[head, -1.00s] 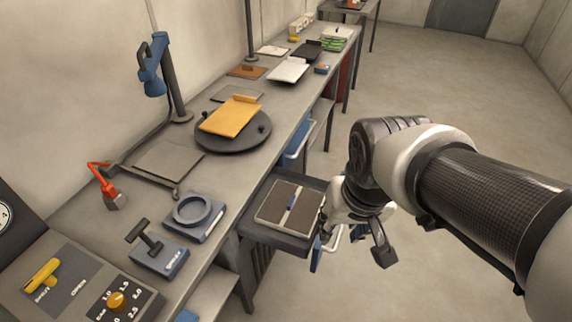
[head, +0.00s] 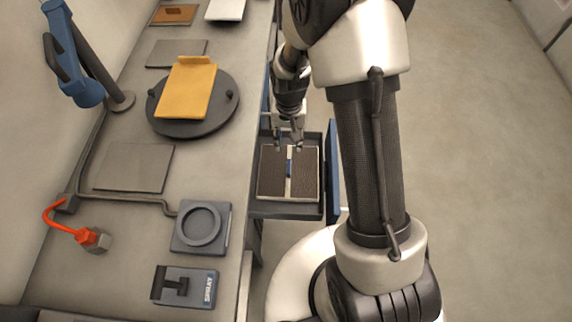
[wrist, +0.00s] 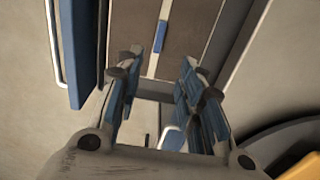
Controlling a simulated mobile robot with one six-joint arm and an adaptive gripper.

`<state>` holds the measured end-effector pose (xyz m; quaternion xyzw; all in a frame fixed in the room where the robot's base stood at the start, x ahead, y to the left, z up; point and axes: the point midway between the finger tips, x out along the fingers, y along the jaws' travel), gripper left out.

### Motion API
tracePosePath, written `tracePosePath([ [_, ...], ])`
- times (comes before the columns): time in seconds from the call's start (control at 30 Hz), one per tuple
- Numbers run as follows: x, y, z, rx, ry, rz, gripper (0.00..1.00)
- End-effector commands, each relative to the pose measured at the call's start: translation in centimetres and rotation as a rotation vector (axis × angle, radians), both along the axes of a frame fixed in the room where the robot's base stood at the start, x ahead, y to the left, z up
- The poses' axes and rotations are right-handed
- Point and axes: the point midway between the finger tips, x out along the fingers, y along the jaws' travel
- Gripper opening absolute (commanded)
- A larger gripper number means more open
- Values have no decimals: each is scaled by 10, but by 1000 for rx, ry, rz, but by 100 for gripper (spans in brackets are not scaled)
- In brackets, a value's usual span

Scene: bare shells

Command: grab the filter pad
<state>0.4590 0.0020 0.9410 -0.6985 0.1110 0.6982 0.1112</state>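The likely filter pad is a dark brown, pale-edged panel (head: 304,174) with a light centre strip and a blue tab (head: 289,169). It lies flat in an open grey drawer (head: 285,212) beside the bench. My gripper (head: 288,147) is above the pad's far edge, pointing down, fingers apart and empty. In the wrist view, the pad (wrist: 133,40) and its blue tab (wrist: 161,36) lie beyond the open fingertips (wrist: 160,70). The fingers look clear of the pad, though the exact height cannot be told.
The blue drawer front (head: 334,170) stands at the drawer's right. The bench at left bears a dark turntable (head: 160,122) with a yellow board (head: 187,86), a ring fixture (head: 201,227) and an orange-red tool (head: 92,238). Open floor lies to the right.

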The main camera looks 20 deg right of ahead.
Motion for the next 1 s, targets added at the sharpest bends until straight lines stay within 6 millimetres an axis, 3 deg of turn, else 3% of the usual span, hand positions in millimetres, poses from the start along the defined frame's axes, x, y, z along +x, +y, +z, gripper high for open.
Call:
tracePosePath([
  [0.03, -1, 0, -17, 0, 4, 0, 35],
  [0.3, -1, 0, -73, 0, 2, 1, 35],
  [0.43, -1, 0, -89, 0, 1, 1, 35],
  [0.67, -1, 0, -99, 0, 0, 1, 35],
  [1.0, -5, -1, -145, 0, 1, 1, 35],
])
